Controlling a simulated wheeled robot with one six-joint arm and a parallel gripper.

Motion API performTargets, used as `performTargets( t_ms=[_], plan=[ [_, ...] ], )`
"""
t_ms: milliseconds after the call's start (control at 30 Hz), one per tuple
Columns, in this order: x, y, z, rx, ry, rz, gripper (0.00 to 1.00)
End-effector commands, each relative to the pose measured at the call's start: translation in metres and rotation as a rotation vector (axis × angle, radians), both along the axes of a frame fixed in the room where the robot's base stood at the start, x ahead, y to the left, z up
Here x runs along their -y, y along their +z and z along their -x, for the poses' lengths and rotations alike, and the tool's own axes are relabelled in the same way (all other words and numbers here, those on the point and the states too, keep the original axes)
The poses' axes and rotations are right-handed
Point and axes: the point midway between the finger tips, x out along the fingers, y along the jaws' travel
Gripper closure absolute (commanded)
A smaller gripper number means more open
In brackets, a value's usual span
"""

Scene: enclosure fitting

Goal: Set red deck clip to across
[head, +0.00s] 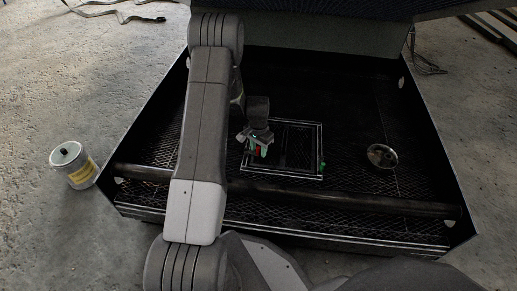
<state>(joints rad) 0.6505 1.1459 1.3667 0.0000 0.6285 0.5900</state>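The red deck clip (258,151) is a tiny red spot at the left side of a light-outlined rectangular frame (301,176) on the dark mesh deck. My gripper (257,146) is right at the clip, pointing down, and covers much of it. Green patches show beside the red at the fingertips; I cannot tell what they belong to. Whether the fingers touch or hold the clip is too small to see, and the clip's orientation is hidden. A small green piece (322,166) sits at the frame's right edge.
A round metal dish (382,155) lies on the deck to the right. A dark bar (350,198) crosses the front of the enclosure. A white can with a yellow label (74,166) stands outside on the concrete at left. A dark raised panel overhangs the back.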

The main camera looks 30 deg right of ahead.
Motion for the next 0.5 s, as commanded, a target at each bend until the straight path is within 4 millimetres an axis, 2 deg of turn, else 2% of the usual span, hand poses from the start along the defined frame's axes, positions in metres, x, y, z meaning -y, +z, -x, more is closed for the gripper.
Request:
performTargets(
  t_ms=[33, 200, 367, 500],
  plan=[
    [0.0000, 0.0001, 0.0000, 0.000, 0.000, 0.000, 0.69],
    [-0.0001, 0.0002, 0.0000, 0.000, 0.000, 0.000, 1.00],
    [0.0005, 0.0003, -0.0004, 0.000, 0.010, 0.000, 1.00],
    [0.0041, 0.0004, -0.0035, 0.000, 0.090, -0.001, 1.00]
  ],
)
